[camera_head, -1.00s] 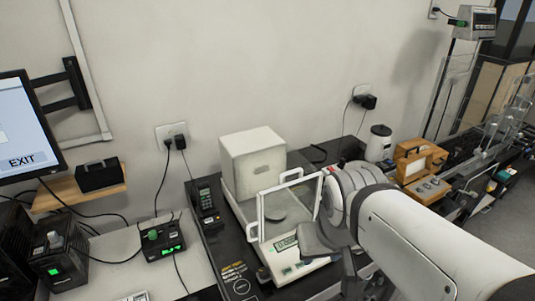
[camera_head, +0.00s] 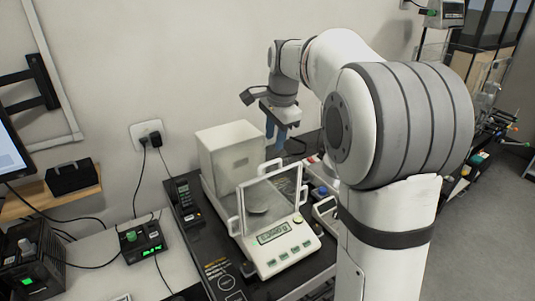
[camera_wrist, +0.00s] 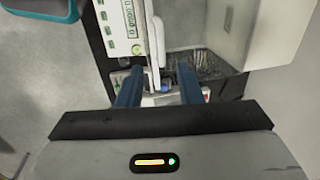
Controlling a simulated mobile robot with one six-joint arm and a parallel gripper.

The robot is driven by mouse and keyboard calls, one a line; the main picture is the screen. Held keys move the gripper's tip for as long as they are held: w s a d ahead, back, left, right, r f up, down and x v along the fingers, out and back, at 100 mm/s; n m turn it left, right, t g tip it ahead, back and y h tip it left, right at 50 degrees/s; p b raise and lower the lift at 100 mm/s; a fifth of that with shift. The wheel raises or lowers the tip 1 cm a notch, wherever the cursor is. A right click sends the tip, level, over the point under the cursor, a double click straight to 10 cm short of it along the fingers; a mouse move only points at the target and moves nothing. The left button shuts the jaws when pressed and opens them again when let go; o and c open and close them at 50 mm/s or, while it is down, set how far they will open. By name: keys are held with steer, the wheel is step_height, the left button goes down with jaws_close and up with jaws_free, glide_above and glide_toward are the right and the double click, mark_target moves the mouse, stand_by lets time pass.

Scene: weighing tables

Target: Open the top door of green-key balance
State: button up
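The green-key balance (camera_head: 285,256) is white, with a lit display, green keys and a glass-walled chamber (camera_head: 272,195) in front of a tall white housing (camera_head: 231,150). White handles show at the chamber's sides, the right one (camera_head: 301,197) near the front. I cannot tell whether its top door is open. My gripper (camera_head: 276,140) points down, above and behind the chamber's right side, apart from it. In the wrist view my gripper (camera_wrist: 158,92) has its two blue fingers apart. A white handle (camera_wrist: 154,70) shows between them, lower down; the balance's keys (camera_wrist: 131,32) are at upper left.
A handheld device (camera_head: 184,195) stands left of the balance. A small device with a blue knob (camera_head: 320,191) and another small device (camera_head: 327,209) stand close on its right. A green-knob box (camera_head: 140,243) is farther left. My arm hides the table to the right.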

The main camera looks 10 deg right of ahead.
mark_target(272, 163)
steer(key=f, duration=0.2)
steer(key=w+f, duration=0.1)
steer(key=f, duration=0.2)
steer(key=f+p, duration=0.1)
steer(key=f, duration=0.1)
steer(key=shift+w+a+f, duration=0.25)
steer(key=shift+w+f, duration=0.05)
jaws_close()
stand_by(0.4)
